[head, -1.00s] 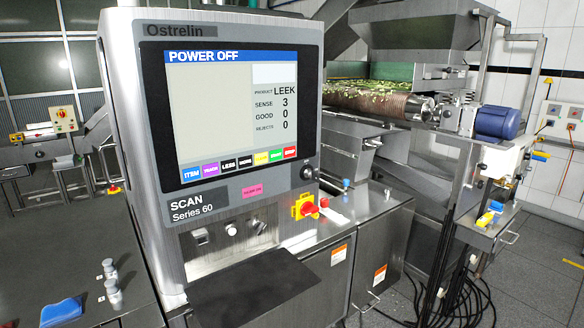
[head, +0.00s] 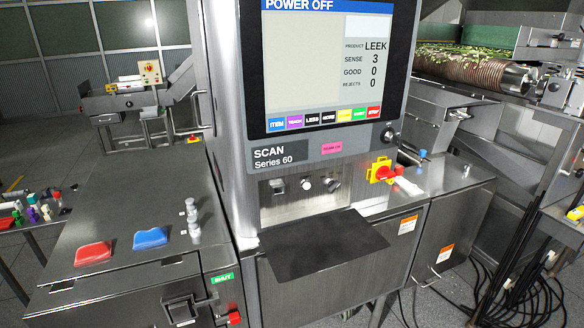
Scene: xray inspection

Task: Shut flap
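A dark, flat flap (head: 325,245) sticks out from the front of the Ostrelin-type scanner cabinet (head: 222,130), just below a recess (head: 305,205) with several small switches and knobs. The flap stands open, and the recess behind it is exposed. Neither of my grippers shows in the head view.
The scanner screen (head: 325,75) reads POWER OFF. A red-and-yellow switch (head: 381,171) is right of the recess. At left, a steel top (head: 120,210) holds a red cloth (head: 93,253), a blue cloth (head: 150,238) and small metal weights (head: 192,218). Cables (head: 500,300) lie on the floor at right.

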